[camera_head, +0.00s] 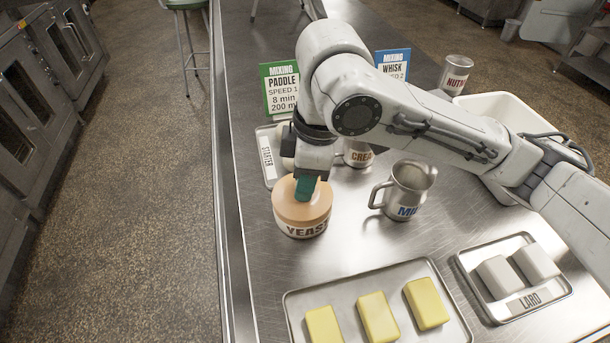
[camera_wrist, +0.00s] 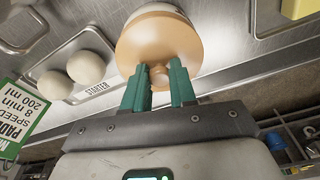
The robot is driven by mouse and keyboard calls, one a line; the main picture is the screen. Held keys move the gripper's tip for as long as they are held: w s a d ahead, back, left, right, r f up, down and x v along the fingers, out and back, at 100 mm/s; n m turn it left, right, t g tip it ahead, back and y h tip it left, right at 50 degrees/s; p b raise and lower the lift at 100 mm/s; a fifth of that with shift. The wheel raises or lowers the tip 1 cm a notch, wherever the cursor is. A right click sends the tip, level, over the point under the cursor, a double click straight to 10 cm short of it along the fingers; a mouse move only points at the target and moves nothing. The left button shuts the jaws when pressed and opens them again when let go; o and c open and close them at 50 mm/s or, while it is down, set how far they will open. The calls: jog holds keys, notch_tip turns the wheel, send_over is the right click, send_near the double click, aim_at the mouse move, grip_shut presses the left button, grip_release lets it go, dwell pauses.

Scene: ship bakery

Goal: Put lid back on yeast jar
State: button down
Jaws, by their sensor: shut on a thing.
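The yeast jar (camera_head: 303,228) is a white pot with the word YEAST on its front, standing on the steel table. The tan lid (camera_head: 318,214) lies over the jar's mouth, and in the wrist view the lid (camera_wrist: 150,42) shows as a round disc with a knob at its near side. My gripper (camera_head: 305,190) points down at the lid. In the wrist view its green fingers (camera_wrist: 159,76) are shut on the lid's knob. Whether the lid is fully seated on the rim cannot be told.
A metal milk jug (camera_head: 408,190) stands right of the jar, and a cream cup (camera_head: 357,155) behind. A butter tray (camera_head: 300,299) and a lard tray (camera_head: 500,314) lie in front. A starter tray (camera_head: 267,160) and a green sign (camera_head: 281,88) stand behind the jar.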

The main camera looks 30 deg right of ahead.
dwell(0.9)
jog(key=c, duration=0.8)
grip_release()
jog(key=shift+o, duration=0.3)
jog(key=o, duration=0.4)
jog(key=shift+r+p, duration=3.5)
jog(key=shift+r, duration=0.05)
